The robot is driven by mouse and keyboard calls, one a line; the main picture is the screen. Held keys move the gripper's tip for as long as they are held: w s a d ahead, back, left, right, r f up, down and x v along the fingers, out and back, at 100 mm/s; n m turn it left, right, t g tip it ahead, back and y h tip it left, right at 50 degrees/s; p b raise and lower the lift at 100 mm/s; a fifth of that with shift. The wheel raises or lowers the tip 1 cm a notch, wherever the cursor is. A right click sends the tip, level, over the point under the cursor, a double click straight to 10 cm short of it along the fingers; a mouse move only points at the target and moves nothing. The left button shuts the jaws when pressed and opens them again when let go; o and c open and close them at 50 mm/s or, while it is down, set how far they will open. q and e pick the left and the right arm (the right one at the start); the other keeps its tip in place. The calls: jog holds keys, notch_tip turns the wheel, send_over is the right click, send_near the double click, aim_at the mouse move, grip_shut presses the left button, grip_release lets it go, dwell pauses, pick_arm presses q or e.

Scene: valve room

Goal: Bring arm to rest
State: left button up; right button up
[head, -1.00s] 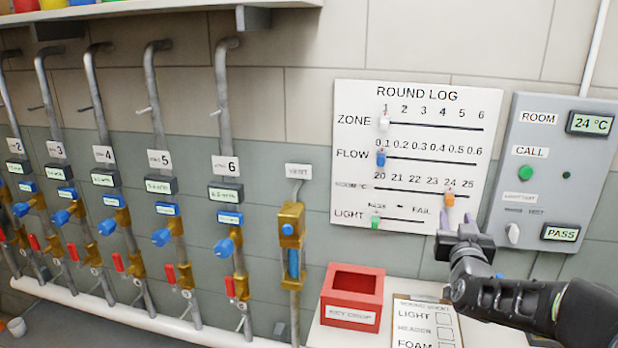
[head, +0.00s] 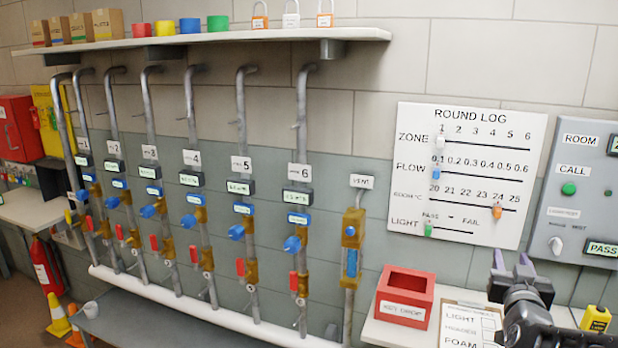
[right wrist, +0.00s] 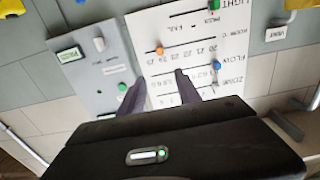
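My right gripper (head: 512,262) is at the lower right of the head view, in front of the wall below the round log board (head: 465,175). Its two fingers stand apart with nothing between them. In the right wrist view the open fingers (right wrist: 160,92) point toward the board (right wrist: 205,55), which appears upside down. The fingers look clear of the orange slider (head: 497,213), which sits near 24 on the room temperature row. My left gripper is not in view.
A red key drop box (head: 405,298) and a clipboard (head: 470,325) lie on the ledge below the gripper. A grey call panel (head: 583,195) is to the right. Pipes with blue and red valves (head: 298,240) line the wall to the left. A yellow item (head: 596,319) stands at lower right.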

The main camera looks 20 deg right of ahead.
jog(key=w+a+f+n+g+y, duration=0.2)
jog(key=a+f+y, duration=0.3)
jog(key=a+f, duration=0.9)
jog(key=w+a+f+n+g+y, duration=0.1)
jog(key=w+a+f+g+y, duration=0.3)
jog(key=a+f, duration=1)
jog(key=s+a+f+n+g+y, duration=0.2)
jog(key=s+a+f+g+y, duration=0.1)
jog(key=s+a+f, duration=0.95)
jog(key=s+a+f+g+y, duration=0.1)
jog(key=s+a+f+g, duration=0.1)
jog(key=s+a+f, duration=0.2)
jog(key=s+a+f+g+y, duration=0.2)
jog(key=s+a+f, duration=0.3)
jog(key=s+a, duration=0.3)
jog(key=s, duration=0.3)
jog(key=shift+s+f+n+g, duration=0.25)
jog(key=shift+s+n+g, duration=0.05)
jog(key=shift+g, duration=0.1)
